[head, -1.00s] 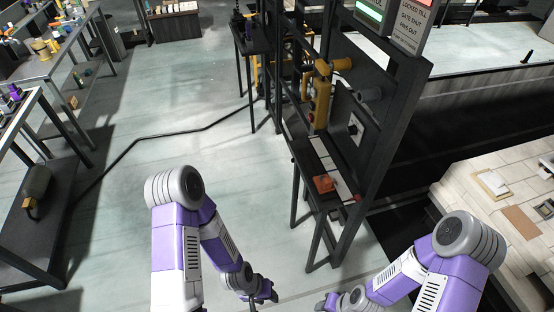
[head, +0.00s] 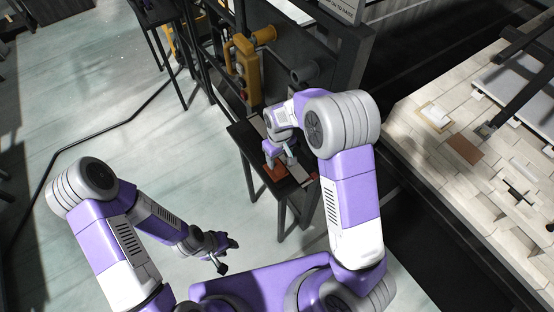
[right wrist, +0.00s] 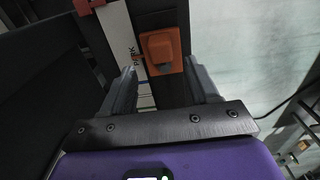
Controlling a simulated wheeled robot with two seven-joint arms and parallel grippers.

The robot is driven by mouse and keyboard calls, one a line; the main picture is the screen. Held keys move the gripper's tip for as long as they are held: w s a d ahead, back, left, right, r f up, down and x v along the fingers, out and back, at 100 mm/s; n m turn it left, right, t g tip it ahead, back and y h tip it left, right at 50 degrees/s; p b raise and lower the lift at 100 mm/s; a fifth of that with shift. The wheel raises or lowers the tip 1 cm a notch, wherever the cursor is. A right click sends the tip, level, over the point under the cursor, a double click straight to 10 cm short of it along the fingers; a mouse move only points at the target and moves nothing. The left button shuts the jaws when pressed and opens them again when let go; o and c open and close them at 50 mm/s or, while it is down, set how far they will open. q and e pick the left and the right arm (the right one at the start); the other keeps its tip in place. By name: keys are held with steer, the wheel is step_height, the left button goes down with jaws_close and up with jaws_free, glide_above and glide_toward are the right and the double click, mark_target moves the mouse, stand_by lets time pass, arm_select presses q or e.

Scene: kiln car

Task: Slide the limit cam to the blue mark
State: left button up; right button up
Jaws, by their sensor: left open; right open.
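The limit cam is an orange block with a grey part at its lower edge; in the right wrist view (right wrist: 160,48) it sits on a dark rail beside a white strip (right wrist: 118,30) lettered "PARK". In the head view the orange cam (head: 275,173) is partly hidden by my right gripper (head: 283,160). In the right wrist view my right gripper (right wrist: 162,82) is open, its fingers either side of the rail, with the cam just beyond and between the tips. My left gripper (head: 222,252) is open and empty, low over the floor.
A red-orange piece (right wrist: 84,5) shows by the strip's far end. A pale brick kiln car (head: 465,150) stands right. Open floor lies left.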

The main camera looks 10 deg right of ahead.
mark_target(280, 167)
steer(key=f, duration=0.7)
steer(key=shift+s+b, duration=0.25)
steer(key=shift+b, duration=0.1)
jaws_close()
